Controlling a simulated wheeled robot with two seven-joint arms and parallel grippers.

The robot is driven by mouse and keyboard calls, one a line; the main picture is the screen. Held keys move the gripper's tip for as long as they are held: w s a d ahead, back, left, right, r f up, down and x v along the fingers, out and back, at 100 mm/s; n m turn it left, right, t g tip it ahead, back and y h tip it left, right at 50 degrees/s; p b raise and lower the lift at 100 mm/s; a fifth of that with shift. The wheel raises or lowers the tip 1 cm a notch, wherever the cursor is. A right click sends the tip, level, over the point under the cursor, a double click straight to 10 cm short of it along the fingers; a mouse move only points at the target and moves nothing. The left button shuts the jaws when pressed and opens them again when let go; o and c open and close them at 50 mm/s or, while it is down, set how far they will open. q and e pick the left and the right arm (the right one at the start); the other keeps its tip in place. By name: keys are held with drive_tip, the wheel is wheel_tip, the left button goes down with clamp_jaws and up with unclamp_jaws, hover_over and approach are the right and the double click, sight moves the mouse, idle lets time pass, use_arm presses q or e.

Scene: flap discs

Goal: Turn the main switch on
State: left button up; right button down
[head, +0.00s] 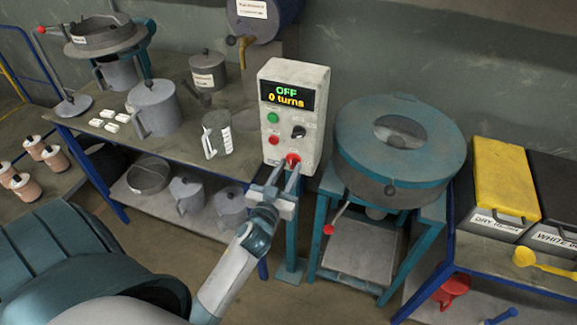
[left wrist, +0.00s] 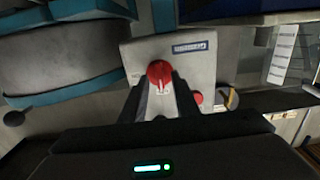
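The main switch is a red rotary knob (head: 293,159) low on the front of the pale control box (head: 311,88). The box's display reads OFF and 0 turns. My left gripper (head: 288,167) is right at the switch, with its two fingers parted. In the left wrist view the round red knob (left wrist: 159,72) shows just beyond and between the fingertips (left wrist: 160,88), with a white mark at its lower edge. The fingers look open; whether they touch the knob is hard to tell. My right gripper is not in view.
The box also carries a green button (head: 273,118), a black knob (head: 298,131) and a red button (head: 273,140). A blue-rimmed round machine (head: 358,150) stands close to its right. A bench with jugs (head: 154,107) lies left, yellow and black bins (head: 505,178) right.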

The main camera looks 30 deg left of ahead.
use_arm(q)
drive_tip(key=shift+w+a, duration=0.1)
drive_tip(key=shift+w, duration=0.15)
drive_tip(key=shift+c, duration=0.7)
clamp_jaws()
